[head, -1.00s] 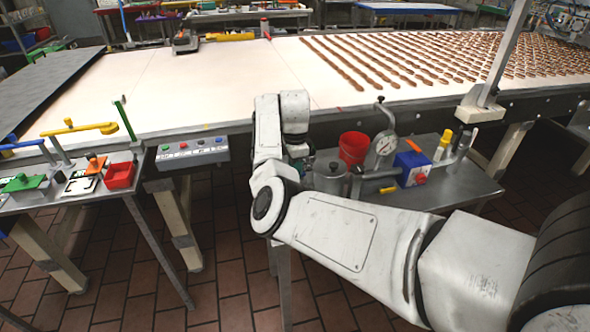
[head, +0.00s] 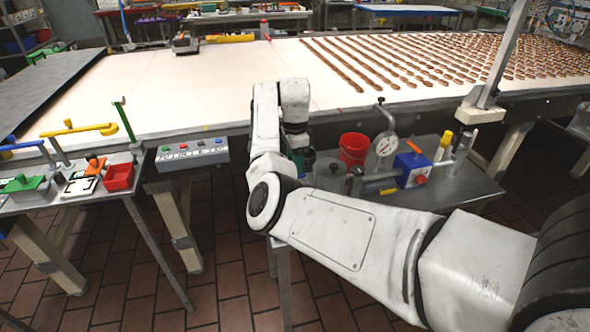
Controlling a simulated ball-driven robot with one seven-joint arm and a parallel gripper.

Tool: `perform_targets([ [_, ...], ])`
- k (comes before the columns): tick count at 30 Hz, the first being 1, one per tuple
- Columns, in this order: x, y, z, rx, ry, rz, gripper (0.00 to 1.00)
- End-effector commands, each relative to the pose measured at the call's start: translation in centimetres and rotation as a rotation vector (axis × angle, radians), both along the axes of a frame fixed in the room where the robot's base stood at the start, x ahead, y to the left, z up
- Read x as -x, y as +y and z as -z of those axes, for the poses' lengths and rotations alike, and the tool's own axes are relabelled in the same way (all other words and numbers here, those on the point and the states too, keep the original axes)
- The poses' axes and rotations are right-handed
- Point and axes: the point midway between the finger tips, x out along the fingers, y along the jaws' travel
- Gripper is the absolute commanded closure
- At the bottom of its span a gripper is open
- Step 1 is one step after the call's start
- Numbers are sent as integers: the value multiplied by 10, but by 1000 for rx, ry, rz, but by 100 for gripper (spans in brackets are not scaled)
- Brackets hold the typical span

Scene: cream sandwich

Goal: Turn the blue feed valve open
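A blue block with a red knob (head: 411,170) stands on the small metal table at the right. I cannot tell whether it is the feed valve. A small blue piece (head: 11,138) also shows at the far left edge, by the yellow-ended pipe; its form is unclear. My gripper (head: 300,162) points down over the left end of the right table, beside the grey metal pot. The wrist and arm largely hide its fingers, so I cannot see whether it is open or holds anything. It is left of the blue block and apart from it.
The right table (head: 450,190) also bears a red cup (head: 353,149), a dial gauge (head: 386,143), a grey pot (head: 329,174) and yellow-capped bottles. The conveyor (head: 230,80) runs behind. A left table holds levers, a red bin (head: 119,177) and a green-handled part (head: 22,184).

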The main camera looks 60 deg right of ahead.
Motion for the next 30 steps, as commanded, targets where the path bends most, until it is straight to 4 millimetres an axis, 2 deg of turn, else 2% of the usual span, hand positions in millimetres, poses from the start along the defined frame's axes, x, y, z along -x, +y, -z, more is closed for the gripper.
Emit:
perform_targets([
  [6,-1,-1,-43,2,-5,1,55],
  [12,0,-1,-68,1,-2,1,55],
  [18,0,0,-75,1,-1,1,55],
  [30,0,0,-75,0,-1,0,55],
])
